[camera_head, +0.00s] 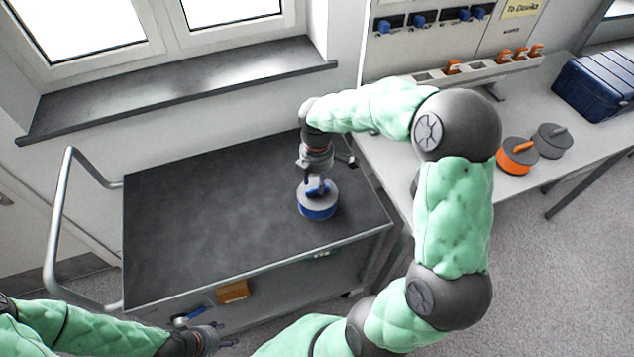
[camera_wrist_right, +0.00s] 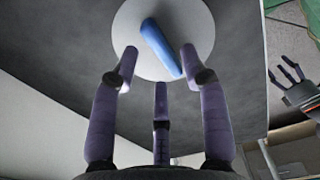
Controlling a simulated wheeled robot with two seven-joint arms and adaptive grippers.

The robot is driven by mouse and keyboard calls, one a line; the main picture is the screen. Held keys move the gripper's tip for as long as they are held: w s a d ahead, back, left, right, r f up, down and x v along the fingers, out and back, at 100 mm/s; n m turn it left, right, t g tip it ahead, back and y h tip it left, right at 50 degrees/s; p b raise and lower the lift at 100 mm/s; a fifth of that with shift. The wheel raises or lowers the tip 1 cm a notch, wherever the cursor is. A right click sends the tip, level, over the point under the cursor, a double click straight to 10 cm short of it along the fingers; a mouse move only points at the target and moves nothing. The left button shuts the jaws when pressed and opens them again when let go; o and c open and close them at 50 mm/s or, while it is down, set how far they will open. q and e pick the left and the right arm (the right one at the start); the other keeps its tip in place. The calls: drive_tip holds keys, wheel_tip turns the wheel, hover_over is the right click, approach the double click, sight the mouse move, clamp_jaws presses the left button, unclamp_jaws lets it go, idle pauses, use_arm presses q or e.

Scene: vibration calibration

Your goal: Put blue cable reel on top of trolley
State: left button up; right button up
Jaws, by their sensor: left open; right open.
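The blue cable reel (camera_head: 318,203) has a grey top and a blue handle and stands on the dark top of the trolley (camera_head: 215,215), towards its right side. In the right wrist view the reel (camera_wrist_right: 190,28) shows as a pale disc with a blue handle. My right gripper (camera_head: 318,180) is at the reel from above; in the wrist view its fingers (camera_wrist_right: 160,70) are spread around the handle, not closed on it. My left gripper (camera_head: 215,335) is open and empty, low in front of the trolley.
A workbench on the right holds an orange reel (camera_head: 516,155), a grey reel (camera_head: 552,140) and a dark blue case (camera_head: 597,85). An orange-brown box (camera_head: 233,292) lies on the trolley's lower shelf. The left of the trolley top is clear.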

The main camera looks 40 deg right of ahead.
use_arm(q)
wheel_tip(320, 180, up, 3)
drive_tip(key=p, duration=0.2)
drive_tip(key=shift+r+p, duration=0.15)
drive_tip(key=shift+p, duration=0.2)
use_arm(e)
wheel_tip(320, 180, up, 9)
